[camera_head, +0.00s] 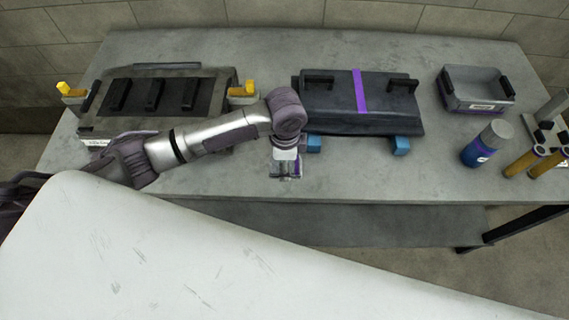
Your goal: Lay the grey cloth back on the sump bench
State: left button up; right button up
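The grey bench (380,183) runs across the view; I take it to be the sump bench. I cannot make out a grey cloth anywhere on it. My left arm reaches in from the left over the bench. My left gripper (286,172) points down at the bench's front part, just in front of and left of a dark cover with a purple strap (359,92). The gripper's fingers are small and partly hidden by its own wrist, so I cannot tell whether it is open or holds anything. My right gripper is out of view.
A dark tray with black slabs (152,95) and yellow-tipped clamps (70,90) sits at left. Blue blocks (401,146) support the strapped cover. At right are a grey bin (478,101), a blue canister (487,144) and brass-coloured cylinders (524,162). The bench's front middle right is clear.

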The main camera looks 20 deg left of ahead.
pick_arm(q)
jog(key=shift+w+a+f, duration=0.4)
jog(key=shift+w+f, duration=0.2)
jog(key=shift+w, duration=0.2)
jog(key=shift+w+f, duration=0.1)
jog(key=shift+f, duration=0.15)
notch_tip(320, 180, down, 3)
jog(key=shift+a+f+p, duration=0.1)
jog(key=shift+f+p, duration=0.05)
jog(key=shift+p, duration=0.4)
jog(key=shift+f, duration=0.15)
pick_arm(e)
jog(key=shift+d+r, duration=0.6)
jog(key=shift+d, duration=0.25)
pick_arm(q)
jog(key=shift+f, duration=0.2)
jog(key=o, duration=1.1)
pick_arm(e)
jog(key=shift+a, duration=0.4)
pick_arm(q)
jog(key=shift+r, duration=0.2)
